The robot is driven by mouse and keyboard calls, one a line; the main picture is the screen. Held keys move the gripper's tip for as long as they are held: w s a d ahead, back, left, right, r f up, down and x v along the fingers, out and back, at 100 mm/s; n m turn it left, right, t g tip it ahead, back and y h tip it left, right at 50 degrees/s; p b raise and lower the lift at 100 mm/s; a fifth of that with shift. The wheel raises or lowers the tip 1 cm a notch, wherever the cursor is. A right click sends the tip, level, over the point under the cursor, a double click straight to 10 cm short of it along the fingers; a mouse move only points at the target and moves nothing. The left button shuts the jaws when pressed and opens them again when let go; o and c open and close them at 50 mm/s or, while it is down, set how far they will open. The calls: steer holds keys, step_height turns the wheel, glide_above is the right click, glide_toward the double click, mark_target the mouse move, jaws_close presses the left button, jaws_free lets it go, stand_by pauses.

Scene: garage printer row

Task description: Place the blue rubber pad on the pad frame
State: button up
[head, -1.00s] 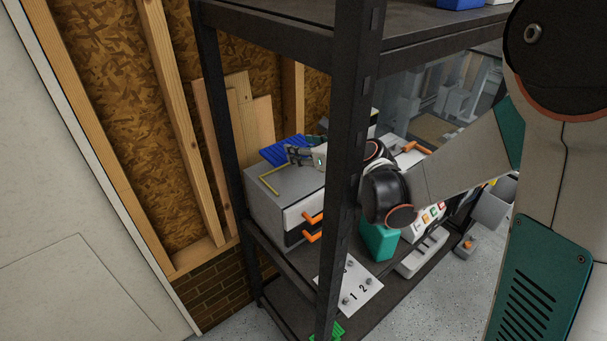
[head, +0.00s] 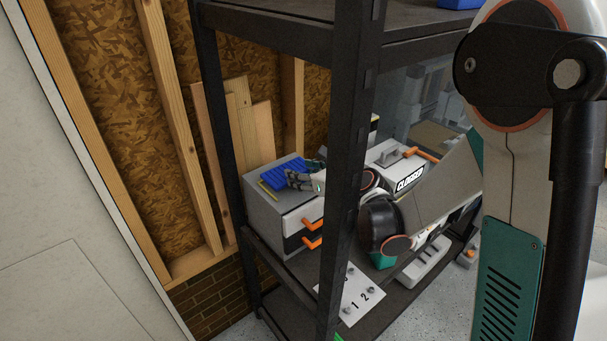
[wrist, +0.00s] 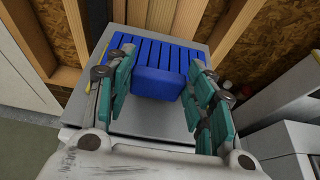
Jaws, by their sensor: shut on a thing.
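The blue rubber pad (head: 285,172) is ribbed, with a raised blue block at its near end. In the wrist view the pad (wrist: 155,52) lies flat-looking over the grey top of the drawer box. My gripper (wrist: 161,62) is shut on the pad's block, with a teal-padded finger on each side. In the head view my gripper (head: 292,180) is at the pad's right end, partly behind the shelf post. I cannot tell whether the pad touches the box top.
The grey drawer box (head: 262,216) with orange handles stands on the dark shelf. The black shelf post (head: 343,180) stands in front of my wrist. Wall studs and boards (head: 262,130) are close behind. A white numbered plate (head: 352,302) lies lower down.

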steer(key=shift+f+b, duration=0.3)
steer(key=shift+f, duration=0.1)
steer(key=o, duration=1.1)
steer(key=shift+r, duration=0.15)
steer(key=shift+r+p, duration=0.25)
steer(key=shift+p, duration=0.15)
steer(key=p+v, duration=0.3)
steer(key=v, duration=0.9)
steer(key=shift+r, duration=0.15)
